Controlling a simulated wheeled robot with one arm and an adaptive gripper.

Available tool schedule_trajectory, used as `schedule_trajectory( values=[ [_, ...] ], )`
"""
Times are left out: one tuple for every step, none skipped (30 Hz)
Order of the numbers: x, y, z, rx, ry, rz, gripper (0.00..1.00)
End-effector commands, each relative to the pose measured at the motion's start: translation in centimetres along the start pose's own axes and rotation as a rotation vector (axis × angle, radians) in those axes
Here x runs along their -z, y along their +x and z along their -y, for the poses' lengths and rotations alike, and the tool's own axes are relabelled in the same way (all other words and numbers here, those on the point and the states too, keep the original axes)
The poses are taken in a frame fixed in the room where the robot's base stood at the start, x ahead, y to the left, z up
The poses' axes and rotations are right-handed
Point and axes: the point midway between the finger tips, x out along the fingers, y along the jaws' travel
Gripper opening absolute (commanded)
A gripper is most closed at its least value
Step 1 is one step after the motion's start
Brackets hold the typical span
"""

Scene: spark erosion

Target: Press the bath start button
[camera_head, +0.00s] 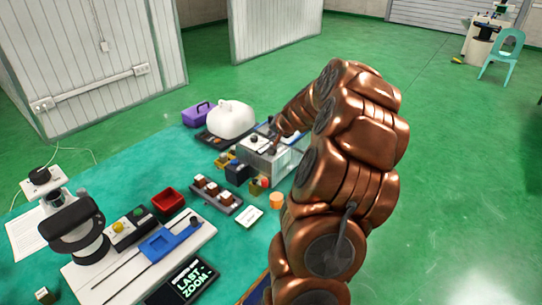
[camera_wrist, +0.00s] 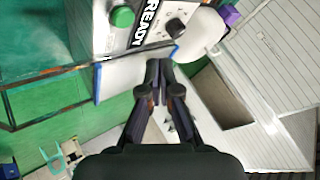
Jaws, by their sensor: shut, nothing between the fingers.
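In the wrist view, a grey panel carries a round green button (camera_wrist: 122,16), a black display reading "READY" (camera_wrist: 148,22) and a black knob (camera_wrist: 175,28). No label names the button as bath start. My gripper (camera_wrist: 157,68) is shut and empty; in the picture its fingertips lie below the display, to the lower right of the green button and apart from it. In the head view, my arm reaches to a grey box (camera_head: 262,158) on the teal table; I cannot clearly make out the fingertips there, and the arm hides part of the box.
On the table (camera_head: 95,180) stand a white domed object (camera_head: 230,118), a purple case (camera_head: 197,114), a red bin (camera_head: 168,201), a microscope-like device (camera_head: 80,228) and a small box with yellow and green buttons (camera_head: 130,227). Open green floor lies at the right.

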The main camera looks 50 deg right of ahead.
Motion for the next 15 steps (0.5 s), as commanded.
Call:
schedule_trajectory(
  values=[
    [-0.5,0.7,-0.5,0.0,0.0,0.001,0.0],
    [-0.7,1.0,-0.7,0.0,0.001,0.001,0.0],
    [-1.0,1.3,-0.9,0.0,0.001,0.001,0.0],
    [-1.2,1.6,-1.1,0.0,0.001,0.0,0.0],
    [-1.4,1.9,-1.4,0.0,0.002,0.0,0.0],
    [-1.6,2.2,-1.6,0.0,0.002,0.0,0.0],
    [-1.7,2.4,-1.7,0.0,0.002,0.001,0.0],
    [-1.9,2.5,-1.8,0.0,0.002,0.001,0.0],
    [-2.0,2.7,-1.9,0.0,0.002,0.001,0.0],
    [-2.1,2.8,-2.0,0.0,0.001,0.001,0.0],
    [-2.1,2.9,-2.1,0.0,0.001,0.001,0.0],
    [-2.2,2.9,-2.1,0.0,0.001,0.001,0.0],
    [-2.2,3.0,-2.1,0.0,0.001,0.001,0.0],
    [-2.2,3.0,-2.1,0.0,0.001,0.001,0.0],
    [-2.2,3.0,-2.1,0.0,0.0,0.001,0.0]
  ],
)
